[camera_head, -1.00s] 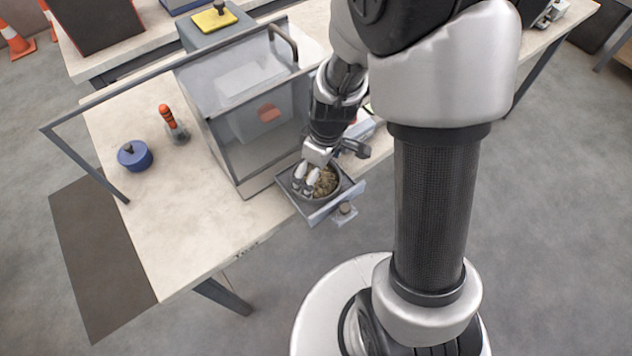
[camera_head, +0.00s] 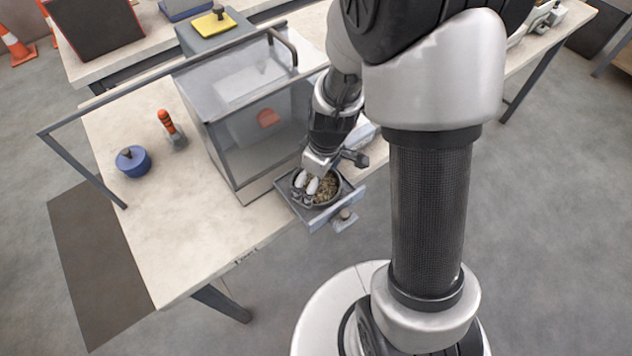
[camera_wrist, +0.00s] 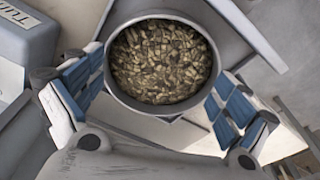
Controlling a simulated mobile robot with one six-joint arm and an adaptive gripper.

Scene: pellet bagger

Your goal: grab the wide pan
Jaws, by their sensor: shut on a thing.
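The wide pan (camera_head: 330,201) is a round dark pan filled with brown-yellow pellets. It is at the pulled-out grey drawer tray (camera_head: 316,222) at the front of the clear-walled box. In the wrist view the pan (camera_wrist: 201,101) is between my two blue-padded fingers, one on each side of its wall. My gripper (camera_head: 310,187) is shut on the pan, pointing down from above; it also shows in the wrist view (camera_wrist: 160,92). The fingers hide part of the pan in the head view. I cannot tell whether the pan is clear of the tray floor.
The clear-walled box (camera_head: 245,130) stands directly behind the drawer. A blue lidded pot (camera_head: 133,162) and an orange-handled tool (camera_head: 170,128) stand on the table to the left. A metal rail runs along the table's left side. The floor in front is clear.

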